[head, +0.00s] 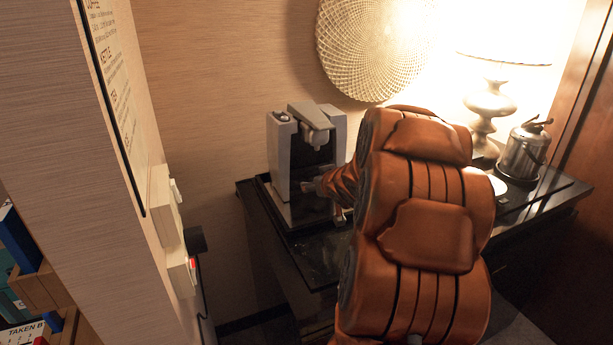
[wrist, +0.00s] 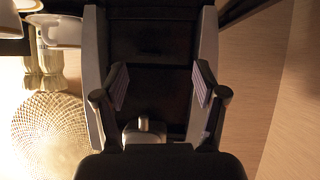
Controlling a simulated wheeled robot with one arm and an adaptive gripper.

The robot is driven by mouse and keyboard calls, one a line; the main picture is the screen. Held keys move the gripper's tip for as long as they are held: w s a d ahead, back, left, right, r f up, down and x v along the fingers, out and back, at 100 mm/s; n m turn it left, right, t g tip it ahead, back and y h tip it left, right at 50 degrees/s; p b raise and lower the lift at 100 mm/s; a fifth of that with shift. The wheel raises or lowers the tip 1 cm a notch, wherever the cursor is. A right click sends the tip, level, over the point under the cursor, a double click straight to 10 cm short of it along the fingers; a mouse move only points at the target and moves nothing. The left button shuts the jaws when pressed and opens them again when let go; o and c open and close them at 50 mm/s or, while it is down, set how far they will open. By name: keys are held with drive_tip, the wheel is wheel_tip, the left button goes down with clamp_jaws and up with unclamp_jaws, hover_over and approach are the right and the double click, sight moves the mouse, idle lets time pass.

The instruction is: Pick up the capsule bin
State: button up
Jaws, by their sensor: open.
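A grey and black coffee machine (head: 282,160) stands on a dark tray at the left end of the counter. My gripper (head: 312,187) is at its dark front, below the spout. In the wrist view my gripper (wrist: 160,80) is open, with its two fingers apart and nothing seen between them. Beyond the fingers is the machine's dark recess (wrist: 150,45), between grey side walls. The capsule bin cannot be told apart from this dark front. My orange arm hides the machine's lower right part in the head view.
A lit lamp (head: 490,105) and a metal kettle (head: 525,150) stand on the counter (head: 315,262) to the right. A woven disc (head: 372,45) hangs on the wall above. A wall edge with a sign (head: 112,80) and a switch box (head: 168,205) is at left.

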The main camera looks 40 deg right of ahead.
sight(312, 172)
drive_tip(key=shift+t, duration=0.8)
drive_tip(key=shift+w+d+f, duration=0.15)
drive_tip(key=shift+w+d, duration=0.2)
drive_tip(key=shift+d, duration=0.3)
drive_tip(key=shift+w+d+f, duration=0.1)
drive_tip(key=shift+w+d, duration=0.3)
drive_tip(key=shift+d, duration=0.25)
drive_tip(key=shift+w+d+f, duration=0.15)
drive_tip(key=shift+w+d, duration=0.2)
drive_tip(key=shift+d, duration=0.3)
drive_tip(key=shift+r+p+x, duration=0.15)
drive_tip(key=shift+p+x, duration=0.15)
drive_tip(key=shift+x, duration=0.65)
drive_tip(key=shift+r+p+x, duration=0.15)
drive_tip(key=shift+p+x, duration=0.15)
drive_tip(key=shift+x, duration=0.6)
drive_tip(key=shift+a+x, duration=0.2)
drive_tip(key=shift+x, duration=0.7)
drive_tip(key=shift+w, duration=0.1)
drive_tip(key=c, duration=1.3)
drive_tip(key=shift+r+p, duration=0.2)
drive_tip(key=shift+p, duration=0.1)
